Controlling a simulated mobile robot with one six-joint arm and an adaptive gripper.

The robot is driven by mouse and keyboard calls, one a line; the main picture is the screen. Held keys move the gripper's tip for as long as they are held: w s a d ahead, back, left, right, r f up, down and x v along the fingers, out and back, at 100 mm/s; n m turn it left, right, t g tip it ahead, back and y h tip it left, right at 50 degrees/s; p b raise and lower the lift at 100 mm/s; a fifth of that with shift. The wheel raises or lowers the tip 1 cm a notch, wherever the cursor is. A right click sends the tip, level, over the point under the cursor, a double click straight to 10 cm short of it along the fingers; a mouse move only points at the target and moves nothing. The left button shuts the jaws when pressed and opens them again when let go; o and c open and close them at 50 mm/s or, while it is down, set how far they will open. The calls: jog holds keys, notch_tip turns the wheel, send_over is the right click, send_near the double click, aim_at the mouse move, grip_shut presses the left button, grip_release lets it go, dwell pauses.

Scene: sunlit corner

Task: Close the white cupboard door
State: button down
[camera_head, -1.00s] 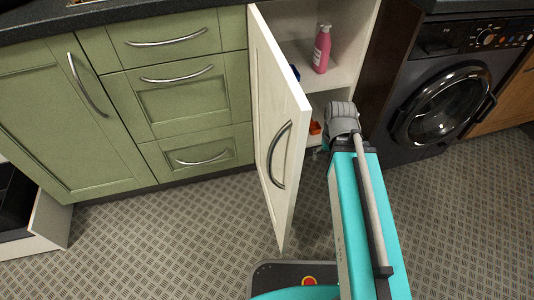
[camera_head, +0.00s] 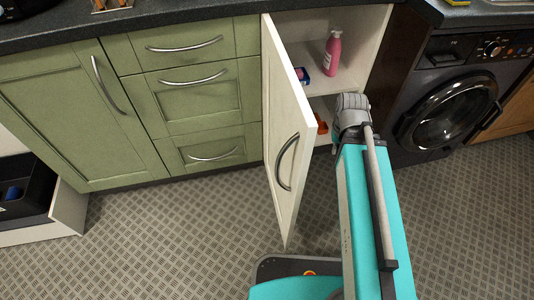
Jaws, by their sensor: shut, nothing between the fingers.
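The white cupboard door (camera_head: 290,120) stands wide open, hinged at its left edge and swung out toward me. Its dark curved handle (camera_head: 287,162) faces left. The white cupboard's open interior (camera_head: 306,45) shows to the right of the door. My arm reaches up from the bottom, and its grey joint (camera_head: 352,106) is in front of the cupboard opening, just right of the door's free edge. I cannot tell whether the arm touches the door. The gripper's fingers do not show; the arm or door hides them.
A pink bottle (camera_head: 333,53) and a small blue item (camera_head: 302,76) are on the cupboard shelf, with an orange item (camera_head: 321,123) lower down. Green drawers (camera_head: 193,104) stand left, a dark washing machine (camera_head: 445,105) right. The patterned floor (camera_head: 190,235) left of the door is clear.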

notch_tip(320, 180, up, 54)
jog(key=p, duration=5.2)
jog(key=shift+s, duration=0.15)
